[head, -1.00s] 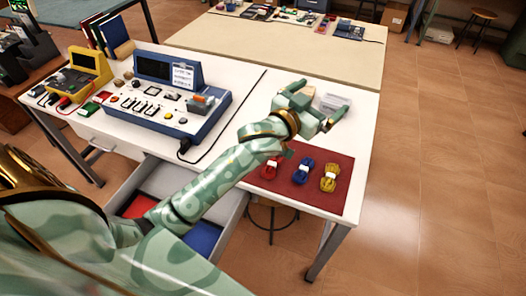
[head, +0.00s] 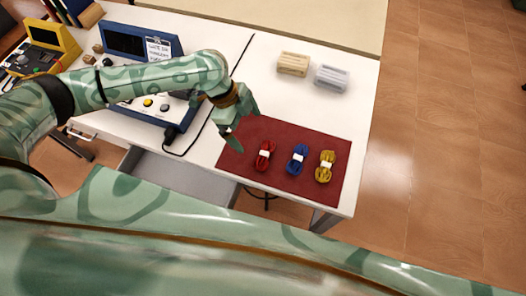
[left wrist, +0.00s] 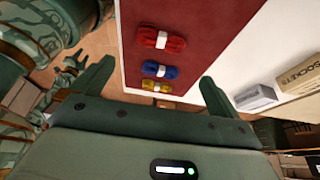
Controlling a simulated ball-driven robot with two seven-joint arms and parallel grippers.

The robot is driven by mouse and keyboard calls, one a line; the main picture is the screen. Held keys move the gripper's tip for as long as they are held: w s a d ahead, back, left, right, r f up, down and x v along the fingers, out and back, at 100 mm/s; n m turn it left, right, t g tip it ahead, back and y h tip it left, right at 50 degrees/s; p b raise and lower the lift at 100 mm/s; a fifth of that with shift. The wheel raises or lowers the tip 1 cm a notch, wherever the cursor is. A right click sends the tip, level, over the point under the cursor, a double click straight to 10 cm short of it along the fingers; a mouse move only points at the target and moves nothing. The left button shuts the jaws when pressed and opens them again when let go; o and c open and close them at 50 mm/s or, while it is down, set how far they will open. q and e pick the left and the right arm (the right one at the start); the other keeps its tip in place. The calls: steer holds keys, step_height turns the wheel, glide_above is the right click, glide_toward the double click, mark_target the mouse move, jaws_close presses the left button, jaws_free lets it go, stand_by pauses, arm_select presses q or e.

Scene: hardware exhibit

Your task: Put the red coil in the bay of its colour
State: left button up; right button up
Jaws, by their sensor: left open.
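The red coil (head: 264,155), tied with a white band, lies at the left of a dark red mat (head: 310,137) on the white table. It also shows in the left wrist view (left wrist: 161,40). My left gripper (head: 243,122) is open and empty, up and left of the red coil in the head view. In the left wrist view its two fingers (left wrist: 157,72) stand wide apart, with the coils beyond them. The grey drawer (head: 185,175) stands open at the table's front; my own body hides most of it, and no coloured bay shows. My right gripper seems to show small in the left wrist view (left wrist: 72,68); its jaws are unclear.
A blue coil (head: 298,158) and a yellow coil (head: 325,166) lie right of the red one. Two pale blocks (head: 293,64) (head: 331,77) stand behind the mat. A blue instrument (head: 125,42) with a cable is at left.

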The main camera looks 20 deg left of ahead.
arm_select(q)
steer(key=b, duration=0.1)
glide_above(264, 153)
steer(key=a, duration=0.3)
steer(key=f, duration=0.6)
steer(key=shift+w+d+f, duration=0.1)
steer(key=shift+d+f, duration=0.15)
steer(key=b+x, duration=0.2)
steer(key=x, duration=0.3)
steer(key=shift+f, duration=0.3)
arm_select(e)
steer(key=f, duration=0.2)
steer(key=w+f, duration=0.1)
steer(key=shift+a+f, duration=0.1)
steer(key=shift+a, duration=0.3)
arm_select(q)
steer(key=c, duration=0.6)
steer(key=shift+c, duration=0.4)
arm_select(e)
steer(key=shift+d, duration=0.2)
arm_select(q)
steer(key=shift+r, duration=0.1)
